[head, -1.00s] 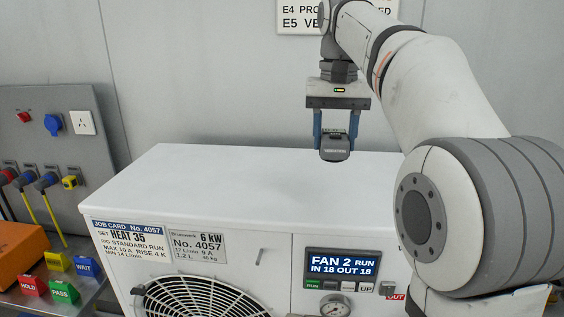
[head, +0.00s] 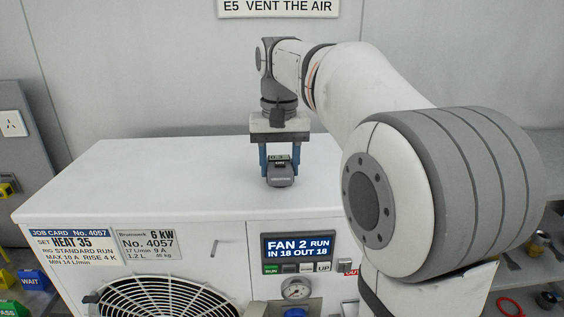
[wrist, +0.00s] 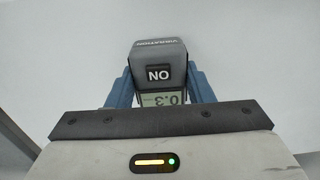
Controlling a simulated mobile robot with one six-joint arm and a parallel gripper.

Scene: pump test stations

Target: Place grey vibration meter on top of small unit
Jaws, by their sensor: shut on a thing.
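The grey vibration meter (head: 281,174) is a small dark grey block with a display; in the wrist view (wrist: 160,70) it shows "VIBRATION", an "ON" label and a reading of about 0.3. My gripper (head: 280,163) is shut on it, with a blue finger on each side. The small unit (head: 160,165) is a white box with a fan grille, a job card No. 4057 and a "6 kW" plate. The meter is over its white top, towards the right. I cannot tell whether it touches the top.
The unit's front has a lit display (head: 298,253) reading "FAN 2 RUN" and a round gauge (head: 296,289). A grey socket panel (head: 20,135) and coloured blocks stand at the left. The unit's top is otherwise clear. A wall stands behind.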

